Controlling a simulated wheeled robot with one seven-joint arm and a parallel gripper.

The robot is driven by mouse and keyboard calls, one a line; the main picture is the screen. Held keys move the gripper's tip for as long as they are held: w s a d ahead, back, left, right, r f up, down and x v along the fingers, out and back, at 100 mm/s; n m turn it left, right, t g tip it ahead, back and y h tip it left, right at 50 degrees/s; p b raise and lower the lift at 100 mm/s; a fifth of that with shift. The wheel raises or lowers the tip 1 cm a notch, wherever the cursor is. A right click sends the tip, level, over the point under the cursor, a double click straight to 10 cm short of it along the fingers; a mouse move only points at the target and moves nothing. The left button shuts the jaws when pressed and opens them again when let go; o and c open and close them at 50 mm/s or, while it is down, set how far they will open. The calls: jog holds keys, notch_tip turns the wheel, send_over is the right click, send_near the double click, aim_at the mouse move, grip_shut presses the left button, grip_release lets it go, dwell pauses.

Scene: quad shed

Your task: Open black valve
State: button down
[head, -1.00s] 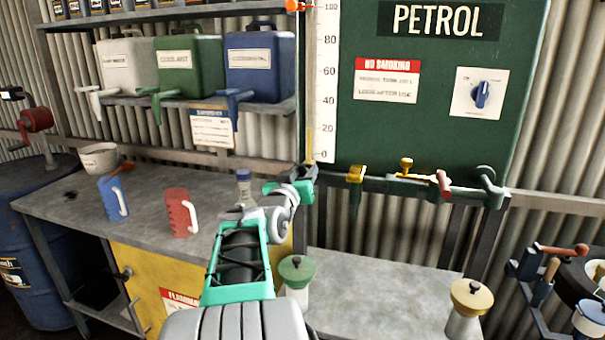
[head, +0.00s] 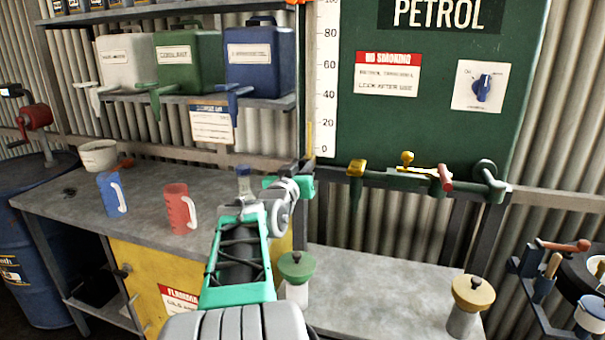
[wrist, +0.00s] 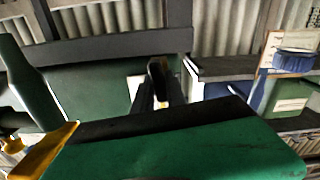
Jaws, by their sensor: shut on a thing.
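My gripper (wrist: 160,98) reaches up to the left end of the pipe under the green petrol tank (head: 420,120). In the wrist view its dark fingers are closed around a narrow black piece (wrist: 156,72), which looks like the handle of the black valve. In the head view my wrist and the green gripper body hide the fingers and most of that valve. The handle's exact angle cannot be told.
A yellow tap (head: 356,170), a brass valve (head: 407,158) and a red lever (head: 446,178) sit along the pipe to the right. Below are a green-lidded container (head: 297,268) and a yellow-lidded one (head: 473,293). A blue mug (head: 112,195) and red mug (head: 178,208) stand left.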

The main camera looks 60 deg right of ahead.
jog(key=m+b, duration=0.1)
jog(key=b, duration=0.1)
jog(key=shift+f+b, duration=0.3)
jog(key=shift+f, duration=0.05)
jog(key=shift+r+m, duration=0.35)
jog(key=shift+m, duration=0.05)
jog(key=c, duration=1.4)
grip_release()
jog(key=shift+o, duration=0.2)
jog(key=s+a+b, duration=0.1)
jog(key=a, duration=0.6)
jog(key=shift+s+a+b, duration=0.15)
jog(key=shift+a+b, duration=0.15)
jog(key=shift+a, duration=0.1)
